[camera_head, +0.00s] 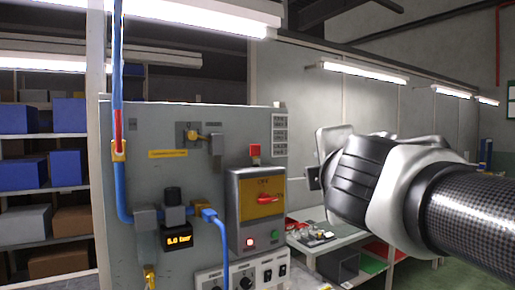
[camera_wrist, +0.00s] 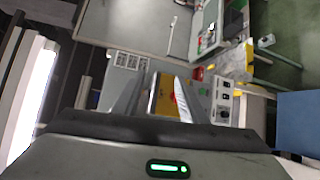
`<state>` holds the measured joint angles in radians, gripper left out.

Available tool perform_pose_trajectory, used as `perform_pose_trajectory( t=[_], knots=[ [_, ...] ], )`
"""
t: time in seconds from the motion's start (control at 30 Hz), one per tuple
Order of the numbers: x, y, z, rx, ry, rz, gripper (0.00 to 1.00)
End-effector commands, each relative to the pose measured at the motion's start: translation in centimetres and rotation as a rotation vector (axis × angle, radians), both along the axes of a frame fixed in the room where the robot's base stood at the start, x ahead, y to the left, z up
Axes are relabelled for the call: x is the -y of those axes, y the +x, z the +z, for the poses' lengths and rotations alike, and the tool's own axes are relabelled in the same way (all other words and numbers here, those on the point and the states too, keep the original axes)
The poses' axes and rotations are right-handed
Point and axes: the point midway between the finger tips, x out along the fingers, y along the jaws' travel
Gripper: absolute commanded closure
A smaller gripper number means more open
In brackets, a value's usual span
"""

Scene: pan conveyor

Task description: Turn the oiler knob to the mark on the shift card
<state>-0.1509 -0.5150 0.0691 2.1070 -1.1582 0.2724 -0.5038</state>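A light control panel with several black knobs (camera_head: 246,282) stands at the bottom of the grey cabinet in the head view. It also shows in the wrist view as a pale panel with dark knobs (camera_wrist: 226,97). I cannot tell which one is the oiler knob; the labels are too small to read. A column of small white cards (camera_head: 280,134) is on the cabinet's upper right edge; I cannot tell if it is the shift card. My gripper (camera_wrist: 155,92) is open and empty, its fingers apart in the wrist view, away from the knobs. In the head view it is raised right of the cabinet.
A yellow switch plate with a red handle (camera_head: 265,199) and a red button (camera_head: 254,151) are above the knobs. Blue pipes and an orange display (camera_head: 179,240) are to their left. A workbench (camera_head: 332,238) with small items stands right of the cabinet.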

Motion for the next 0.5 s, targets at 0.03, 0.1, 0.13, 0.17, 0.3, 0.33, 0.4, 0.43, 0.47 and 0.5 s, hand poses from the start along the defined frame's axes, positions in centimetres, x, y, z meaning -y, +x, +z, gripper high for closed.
perform_pose_trajectory(
  t=[0.03, 0.1, 0.13, 0.17, 0.3, 0.33, 0.4, 0.43, 0.47, 0.5],
  knots=[
    [-3.2, 1.0, 1.6, 0.069, -0.178, 0.106, 0.62],
    [-7.8, 1.5, 4.0, 0.165, -0.435, 0.245, 0.62],
    [-9.6, 1.5, 4.7, 0.203, -0.539, 0.298, 0.62],
    [-11.3, 1.5, 5.2, 0.237, -0.636, 0.345, 0.62],
    [-17.1, 0.8, 5.8, 0.355, -0.989, 0.508, 0.62],
    [-17.8, 0.7, 5.9, 0.373, -1.041, 0.530, 0.62],
    [-19.1, 0.4, 5.7, 0.400, -1.128, 0.567, 0.62],
    [-19.4, 0.4, 5.7, 0.407, -1.153, 0.576, 0.62],
    [-19.7, 0.4, 5.7, 0.412, -1.170, 0.583, 0.62],
    [-19.9, 0.5, 5.6, 0.415, -1.184, 0.589, 0.62]
  ],
)
